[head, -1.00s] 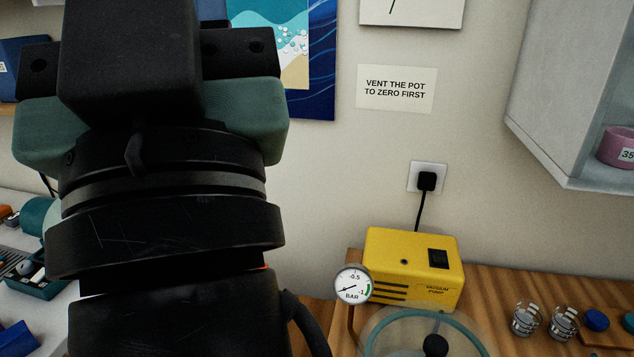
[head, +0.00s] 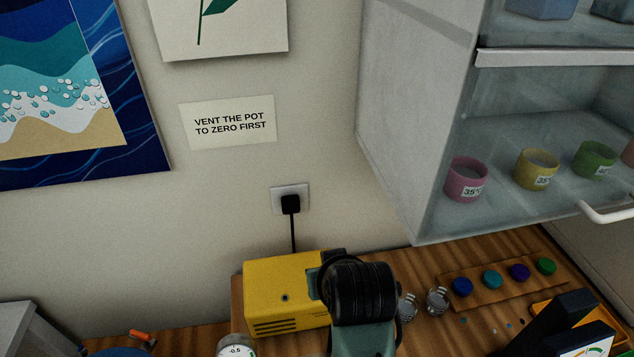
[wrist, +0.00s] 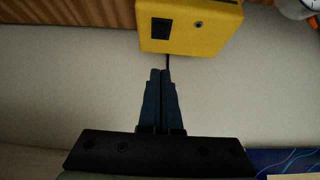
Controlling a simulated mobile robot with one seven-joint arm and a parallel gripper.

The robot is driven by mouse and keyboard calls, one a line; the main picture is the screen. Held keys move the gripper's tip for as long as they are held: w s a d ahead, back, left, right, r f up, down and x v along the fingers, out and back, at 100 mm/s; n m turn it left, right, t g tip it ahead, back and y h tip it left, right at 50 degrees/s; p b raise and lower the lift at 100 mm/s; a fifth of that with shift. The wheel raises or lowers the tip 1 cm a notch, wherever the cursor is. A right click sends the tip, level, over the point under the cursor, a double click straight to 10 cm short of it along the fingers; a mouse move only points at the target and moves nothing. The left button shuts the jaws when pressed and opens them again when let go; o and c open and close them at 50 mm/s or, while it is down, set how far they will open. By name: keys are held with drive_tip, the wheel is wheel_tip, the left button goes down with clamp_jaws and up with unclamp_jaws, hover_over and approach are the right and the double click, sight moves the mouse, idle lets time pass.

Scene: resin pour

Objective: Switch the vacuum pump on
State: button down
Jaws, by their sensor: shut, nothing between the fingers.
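The yellow vacuum pump (head: 285,292) stands on the wooden bench against the wall. My arm covers its right part in the head view, hiding its switch. In the wrist view the pump (wrist: 210,32) shows upside down at the top, with its black switch (wrist: 160,29) and a small dark round indicator (wrist: 198,24). My gripper (wrist: 161,72) is shut and empty. Its fingertips point towards the pump and appear just short of its edge, in line with the switch. I cannot tell whether they touch. The fingers are hidden in the head view. I cannot tell the switch's position.
A dial gauge (head: 236,347) is partly in view before the pump. The pump's cord runs to a wall socket (head: 290,199). Right of my arm are clear jars (head: 437,301) and a wooden board (head: 483,292) with coloured pots. A wall cabinet (head: 418,110) overhangs the right side.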

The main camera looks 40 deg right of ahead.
drive_tip(key=shift+s+a, duration=0.1)
drive_tip(key=shift+s, duration=0.15)
drive_tip(key=shift+f, duration=0.15)
drive_tip(key=p+x, duration=0.1)
drive_tip(key=x, duration=0.8)
drive_tip(key=shift+w+f+p, duration=0.15)
drive_tip(key=shift+w+p, duration=0.05)
drive_tip(key=shift+p, duration=0.15)
wheel_tip(320, 180, down, 3)
drive_tip(key=shift+r+p, duration=0.2)
drive_tip(key=shift+p, duration=0.25)
drive_tip(key=shift+s+f, duration=0.15)
drive_tip(key=shift+f, duration=0.75)
